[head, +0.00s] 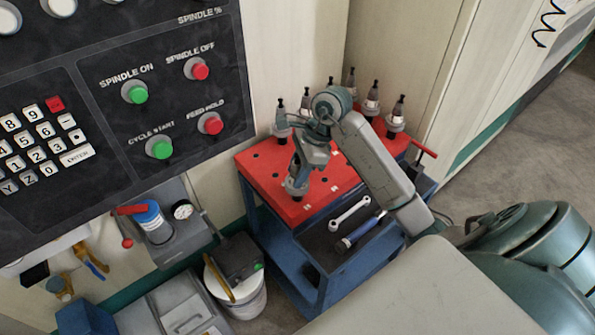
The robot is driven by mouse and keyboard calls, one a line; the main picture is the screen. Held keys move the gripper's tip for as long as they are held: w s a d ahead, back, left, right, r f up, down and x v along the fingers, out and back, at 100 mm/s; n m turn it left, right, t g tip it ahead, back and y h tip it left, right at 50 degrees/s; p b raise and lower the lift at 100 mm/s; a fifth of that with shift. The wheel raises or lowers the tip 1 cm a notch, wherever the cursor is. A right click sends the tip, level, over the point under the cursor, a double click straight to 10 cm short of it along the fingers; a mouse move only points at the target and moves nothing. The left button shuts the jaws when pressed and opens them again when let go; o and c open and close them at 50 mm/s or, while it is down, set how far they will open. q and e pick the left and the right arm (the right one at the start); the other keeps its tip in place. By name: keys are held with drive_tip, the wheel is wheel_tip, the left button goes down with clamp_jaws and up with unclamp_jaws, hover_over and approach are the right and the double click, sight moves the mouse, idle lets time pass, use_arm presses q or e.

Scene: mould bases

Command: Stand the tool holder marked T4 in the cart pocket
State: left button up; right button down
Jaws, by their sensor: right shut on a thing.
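My right gripper (301,176) reaches down over the left front part of the cart's red top (262,172). It is shut on a tool holder (296,187), a small grey piece that shows just below the fingers. The holder is low over the red top, near its front edge. I cannot tell whether its lower end is in a pocket or just above one, and no mark on it is readable. Dark round pockets (282,141) show in the red top to the left of and behind my gripper. My left gripper is not in view.
Several tool holders (396,117) stand along the back of the red top. A wrench (350,211) and a blue-handled tool (358,233) lie on the cart's front tray. A control panel (150,90) fills the upper left. A white bucket (240,296) stands left of the cart.

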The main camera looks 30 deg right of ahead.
drive_tip(key=c, duration=0.8)
unclamp_jaws()
drive_tip(key=shift+s, duration=0.1)
drive_tip(key=shift+v, duration=0.8)
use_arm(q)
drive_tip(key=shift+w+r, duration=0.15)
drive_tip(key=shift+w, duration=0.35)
use_arm(e)
drive_tip(key=shift+v, duration=4.65)
